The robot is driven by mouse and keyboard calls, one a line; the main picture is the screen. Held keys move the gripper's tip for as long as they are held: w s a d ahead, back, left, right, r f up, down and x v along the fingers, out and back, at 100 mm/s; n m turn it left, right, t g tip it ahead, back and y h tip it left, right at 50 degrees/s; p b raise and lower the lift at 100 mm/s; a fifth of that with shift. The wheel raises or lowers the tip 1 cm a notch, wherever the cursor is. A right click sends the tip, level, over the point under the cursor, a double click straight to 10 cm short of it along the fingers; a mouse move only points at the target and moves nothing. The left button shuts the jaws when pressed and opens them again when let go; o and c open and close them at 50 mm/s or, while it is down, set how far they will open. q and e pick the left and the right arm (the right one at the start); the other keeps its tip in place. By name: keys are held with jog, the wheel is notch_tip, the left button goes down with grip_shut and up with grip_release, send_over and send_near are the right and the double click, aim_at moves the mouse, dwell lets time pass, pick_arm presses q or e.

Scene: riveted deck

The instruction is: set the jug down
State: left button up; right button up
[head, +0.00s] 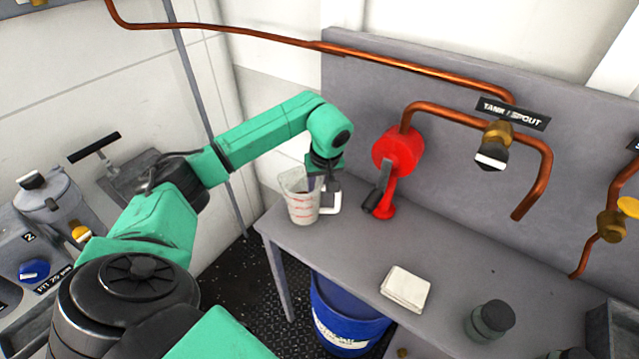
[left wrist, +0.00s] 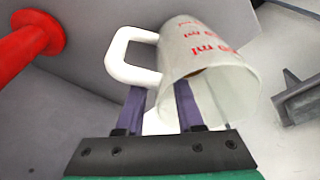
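The jug (head: 301,207), a translucent white measuring jug with red markings and a white handle, is upright at the left end of the grey table (head: 360,242). I cannot tell whether its base rests on the top. My left gripper (head: 322,182) points down at its rim on the handle side. In the left wrist view, the fingers (left wrist: 160,106) stand apart: one by the handle, one at the mouth of the jug (left wrist: 205,62). A gap shows between the fingers, and neither clearly presses on the jug. My right gripper is not in view.
A red fixture (head: 398,150) on the back panel reaches down close to the jug's right. A white folded cloth (head: 406,288) and a dark jar (head: 490,320) are farther right. A blue bucket (head: 345,315) stands below. Copper pipes run above. Table between fixture and cloth is clear.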

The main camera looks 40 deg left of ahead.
pick_arm(q)
jog(key=b+v, duration=0.2)
jog(key=v, duration=0.6)
jog(key=shift+d+r, duration=0.1)
jog(key=shift+r, duration=0.25)
jog(key=v, duration=0.3)
jog(key=shift+r+p, duration=0.2)
jog(key=shift+p, duration=0.1)
